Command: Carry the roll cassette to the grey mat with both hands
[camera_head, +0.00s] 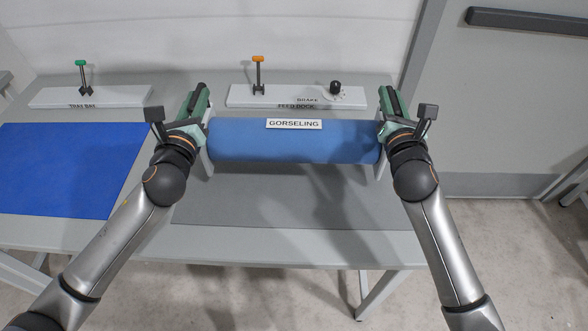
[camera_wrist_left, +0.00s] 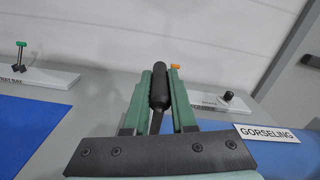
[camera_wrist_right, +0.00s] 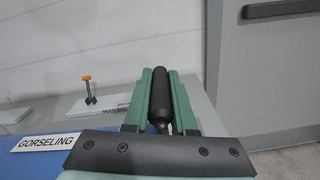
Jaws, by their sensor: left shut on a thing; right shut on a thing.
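The roll cassette (camera_head: 290,143) is a blue roll between two light end plates, with a white label reading GORSELING. It is level in the head view, in front of the feed dock and over the back part of the grey mat (camera_head: 290,210). I cannot tell whether it touches the mat. My left gripper (camera_head: 196,100) is shut on the black handle (camera_wrist_left: 160,88) at the cassette's left end. My right gripper (camera_head: 388,100) is shut on the black handle (camera_wrist_right: 160,95) at its right end. The cassette hides part of the mat.
A blue mat (camera_head: 62,170) lies on the left of the table. Behind stand the tray bay (camera_head: 110,96) with a green-topped lever and the feed dock (camera_head: 240,100) with an orange-topped lever and black brake knob. The front of the grey mat is clear.

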